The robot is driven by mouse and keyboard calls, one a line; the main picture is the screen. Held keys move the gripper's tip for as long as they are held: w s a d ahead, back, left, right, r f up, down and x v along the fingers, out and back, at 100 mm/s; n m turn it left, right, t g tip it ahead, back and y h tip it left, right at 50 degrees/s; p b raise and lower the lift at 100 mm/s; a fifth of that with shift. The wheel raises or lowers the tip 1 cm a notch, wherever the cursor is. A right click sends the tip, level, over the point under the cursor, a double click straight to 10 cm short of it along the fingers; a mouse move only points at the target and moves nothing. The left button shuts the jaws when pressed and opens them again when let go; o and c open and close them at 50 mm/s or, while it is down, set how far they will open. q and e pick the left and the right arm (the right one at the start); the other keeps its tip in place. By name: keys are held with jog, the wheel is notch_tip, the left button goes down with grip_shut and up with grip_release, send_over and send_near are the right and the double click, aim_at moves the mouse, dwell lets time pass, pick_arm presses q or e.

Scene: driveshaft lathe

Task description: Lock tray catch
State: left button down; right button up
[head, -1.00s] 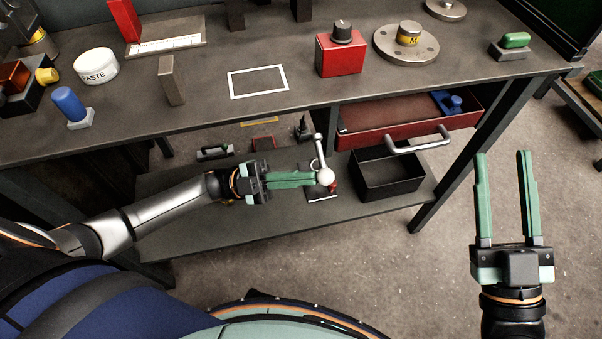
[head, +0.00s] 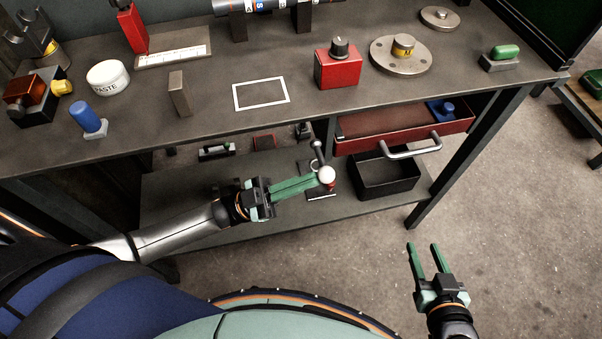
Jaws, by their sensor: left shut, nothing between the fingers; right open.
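A small catch-like lever stands on the lower shelf, with a white ball knob (head: 327,175), a thin rod (head: 318,152) rising behind it and a red part just below. I cannot tell for sure that this is the tray catch. My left gripper (head: 316,181) is shut and empty, its green fingertips right at the left side of the ball; whether they touch it I cannot tell. The fingers partly hide the lever's base. My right gripper (head: 422,245) is open and empty, over the floor in front of the bench at the right.
A red drawer tray (head: 380,145) with a grey handle (head: 410,151) sits under the bench top, above a black open bin (head: 388,180). The bench top (head: 210,105) overhangs the shelf.

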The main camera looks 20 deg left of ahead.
pick_arm(q)
jog(key=n+t, duration=0.1)
jog(key=r+n+t+y+p, duration=0.1)
jog(key=n, duration=0.1)
jog(key=shift+s+d+r+n+t+p, duration=0.1)
jog(key=shift+r+n+t+p, duration=0.2)
jog(key=shift+n+t+y, duration=0.3)
jog(key=shift+n+t, duration=0.2)
jog(key=shift+n, duration=0.1)
pick_arm(e)
jog(key=s+f+g, duration=0.3)
jog(key=s+f, duration=0.1)
jog(key=shift+a+m, duration=0.25)
jog(key=shift+m, duration=0.05)
pick_arm(q)
jog(key=shift+f, duration=0.1)
pick_arm(e)
jog(key=shift+f, duration=0.2)
